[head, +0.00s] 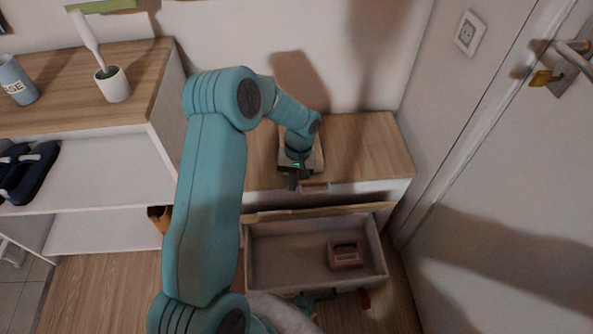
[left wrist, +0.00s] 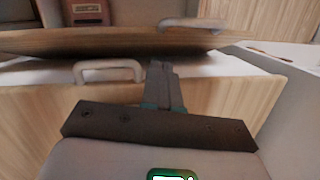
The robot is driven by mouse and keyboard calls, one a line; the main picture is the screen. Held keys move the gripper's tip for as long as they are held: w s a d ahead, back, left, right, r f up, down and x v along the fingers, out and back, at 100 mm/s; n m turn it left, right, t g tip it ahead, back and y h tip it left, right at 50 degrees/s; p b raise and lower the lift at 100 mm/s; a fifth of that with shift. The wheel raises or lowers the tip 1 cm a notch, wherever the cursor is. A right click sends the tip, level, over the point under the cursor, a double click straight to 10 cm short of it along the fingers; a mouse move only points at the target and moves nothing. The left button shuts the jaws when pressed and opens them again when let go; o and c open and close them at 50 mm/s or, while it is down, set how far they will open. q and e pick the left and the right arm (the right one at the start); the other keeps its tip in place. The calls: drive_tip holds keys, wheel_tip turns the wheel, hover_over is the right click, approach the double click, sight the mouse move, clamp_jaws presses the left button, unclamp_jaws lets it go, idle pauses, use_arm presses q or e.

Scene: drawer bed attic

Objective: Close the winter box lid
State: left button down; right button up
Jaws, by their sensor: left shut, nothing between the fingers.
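My left gripper (head: 293,182) is shut and empty, pointing down over the front of the low wood-topped cabinet (head: 365,145). In the left wrist view its closed fingers (left wrist: 163,85) are beside a pale handle (left wrist: 108,70). An open box or drawer (head: 285,255) with pale walls stands out in front of the cabinet. A wooden panel (head: 345,212) runs along its back edge; it may be the winter box lid, but I cannot tell for sure. A pinkish-red object (head: 345,255) lies inside, and a red object (left wrist: 88,12) shows in the left wrist view.
A shelf unit (head: 135,120) on the left carries a brush in a white holder (head: 112,85), a blue cup (head: 17,80) and dark slippers (head: 28,168). A door (head: 500,220) with a metal handle closes off the right side. Wooden floor shows at lower left.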

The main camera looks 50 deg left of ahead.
use_arm(q)
drive_tip(key=f, duration=0.1)
drive_tip(key=s+d+f, duration=0.1)
drive_tip(key=s+f, duration=0.1)
drive_tip(key=shift+s+d+b, duration=0.1)
drive_tip(key=shift+d+b, duration=0.2)
drive_tip(key=shift+b, duration=0.05)
drive_tip(key=shift+s+d+f, duration=0.3)
use_arm(e)
drive_tip(key=shift+s+f, duration=0.15)
drive_tip(key=shift+f, duration=0.45)
drive_tip(key=shift+f, duration=0.1)
